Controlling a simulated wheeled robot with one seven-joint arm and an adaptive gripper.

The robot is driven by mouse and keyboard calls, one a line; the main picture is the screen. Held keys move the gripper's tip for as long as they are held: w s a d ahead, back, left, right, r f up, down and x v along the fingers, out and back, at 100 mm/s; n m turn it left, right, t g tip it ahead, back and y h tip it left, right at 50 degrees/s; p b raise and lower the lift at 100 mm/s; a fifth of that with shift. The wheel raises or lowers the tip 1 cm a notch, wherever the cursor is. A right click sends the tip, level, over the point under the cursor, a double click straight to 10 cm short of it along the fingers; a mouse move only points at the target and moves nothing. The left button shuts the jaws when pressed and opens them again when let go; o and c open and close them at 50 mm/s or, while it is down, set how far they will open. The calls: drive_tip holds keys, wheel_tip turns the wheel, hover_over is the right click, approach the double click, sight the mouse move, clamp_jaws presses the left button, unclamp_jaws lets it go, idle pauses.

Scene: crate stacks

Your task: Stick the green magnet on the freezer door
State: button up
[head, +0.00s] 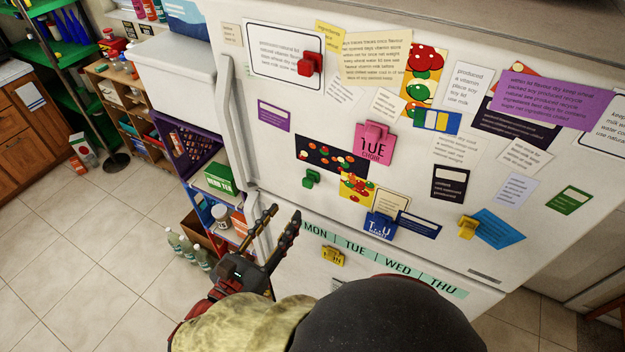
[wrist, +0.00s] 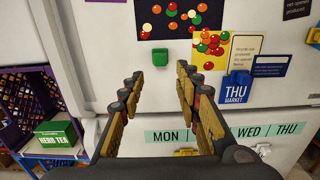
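The green magnet (head: 311,178) is a small block stuck on the lower left part of the white upper door (head: 290,215), below a dark card with coloured dots. It also shows in the wrist view (wrist: 160,57), beyond the fingertips and between them. My gripper (head: 284,213) is open and empty, its fingers pointing at the fridge front below and left of the green magnet in the head view. The wrist view shows both fingers (wrist: 160,78) spread apart with nothing between them. The lower door (head: 315,262) bears a teal weekday strip. I cannot tell which door is the freezer's.
Several other magnets hold papers: a red one (head: 310,63), a pink one (head: 376,133), a blue one (head: 381,222) and yellow ones (head: 467,227). A long door handle (head: 232,115) runs down the left edge. Shelves with a green tea box (head: 219,178) stand at left.

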sight(306, 185)
drive_tip(key=x, duration=0.7)
drive_tip(key=shift+w+d+b, duration=0.2)
drive_tip(key=shift+w+b, duration=0.1)
drive_tip(key=shift+b, duration=0.05)
drive_tip(key=shift+x, duration=1)
drive_tip(key=shift+a, duration=0.1)
drive_tip(key=c, duration=0.8)
drive_tip(key=shift+p+v, duration=0.6)
drive_tip(key=shift+v, duration=1.9)
